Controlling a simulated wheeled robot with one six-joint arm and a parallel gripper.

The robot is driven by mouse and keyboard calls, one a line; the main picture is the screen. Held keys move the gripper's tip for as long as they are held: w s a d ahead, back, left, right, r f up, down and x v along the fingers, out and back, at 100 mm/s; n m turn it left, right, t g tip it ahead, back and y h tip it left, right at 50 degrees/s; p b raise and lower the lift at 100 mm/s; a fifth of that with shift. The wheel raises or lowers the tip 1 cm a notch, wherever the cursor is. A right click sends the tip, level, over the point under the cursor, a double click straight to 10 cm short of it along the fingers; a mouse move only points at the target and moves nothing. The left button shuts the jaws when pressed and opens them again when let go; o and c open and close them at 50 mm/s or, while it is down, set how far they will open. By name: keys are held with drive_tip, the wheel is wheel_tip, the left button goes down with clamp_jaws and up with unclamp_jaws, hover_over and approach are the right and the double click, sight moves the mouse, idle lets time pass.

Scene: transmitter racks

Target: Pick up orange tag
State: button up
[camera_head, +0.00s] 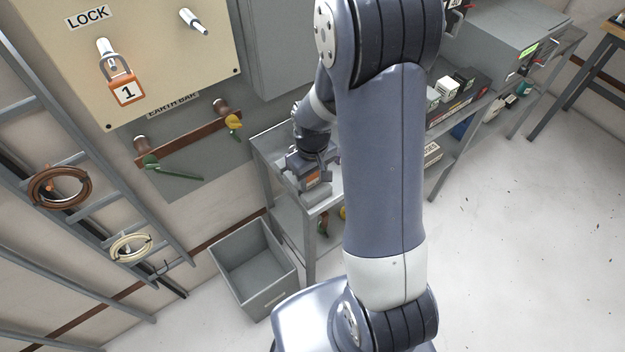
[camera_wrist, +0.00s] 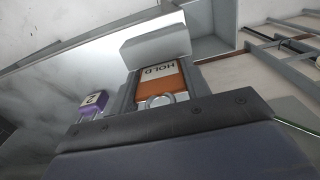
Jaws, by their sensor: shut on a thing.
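The orange tag (camera_wrist: 166,82) shows in the wrist view with a white area reading "HOLD" and a ring at its near end. In the head view, a small orange patch of it (camera_head: 313,179) shows at my gripper (camera_head: 312,184). My gripper is shut on the tag, with grey finger parts along its sides in the wrist view. The tag is over or just at the grey metal bench top (camera_head: 268,150); I cannot tell whether it touches the surface. My arm hides part of the bench.
A purple padlock marked 2 (camera_wrist: 94,104) lies on the bench near the tag. An orange padlock marked 1 (camera_head: 126,90) hangs on the beige cabinet (camera_head: 165,45). A grey open bin (camera_head: 254,262) stands on the floor left of the bench. The floor at right is clear.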

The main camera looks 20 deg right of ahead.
drive_tip(key=shift+c, duration=0.4)
drive_tip(key=shift+r, duration=0.3)
wheel_tip(320, 180, up, 10)
drive_tip(key=shift+f, duration=0.25)
